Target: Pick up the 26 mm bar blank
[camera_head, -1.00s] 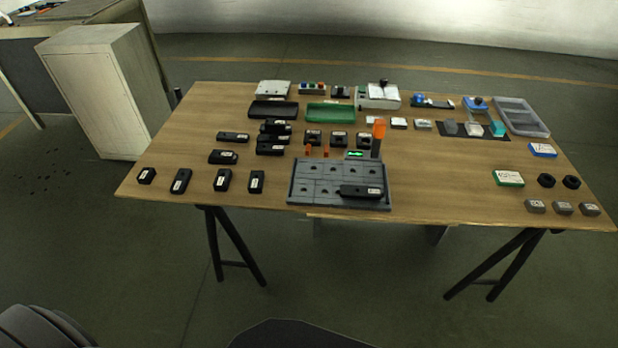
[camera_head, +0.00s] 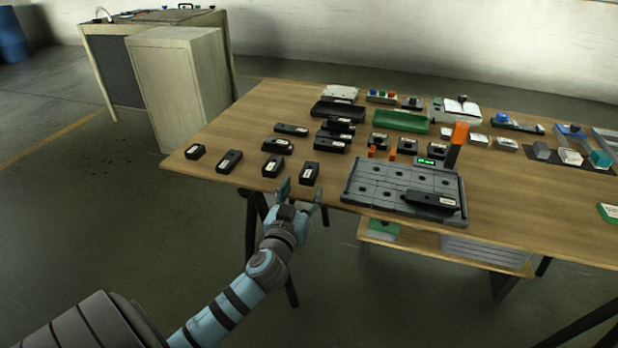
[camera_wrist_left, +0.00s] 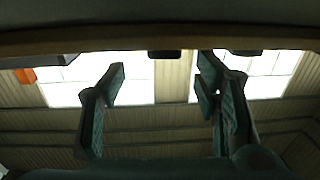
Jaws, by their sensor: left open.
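Several black blocks with white labels stand in a row along the table's front left edge: the leftmost block (camera_head: 195,152), a second (camera_head: 229,161), a third (camera_head: 272,165) and the rightmost block (camera_head: 309,173). The labels are too small to read, so I cannot tell which piece is the 26 mm bar blank. My left gripper (camera_head: 299,190) is open and empty at the front edge, its fingers pointing up near the two right blocks. In the left wrist view the open fingers (camera_wrist_left: 160,82) have nothing between them. My right gripper is not in view.
Black (camera_head: 338,110) and green (camera_head: 400,121) trays lie behind. A cabinet (camera_head: 180,90) stands left of the table. Bare wood (camera_head: 230,130) lies behind the front row.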

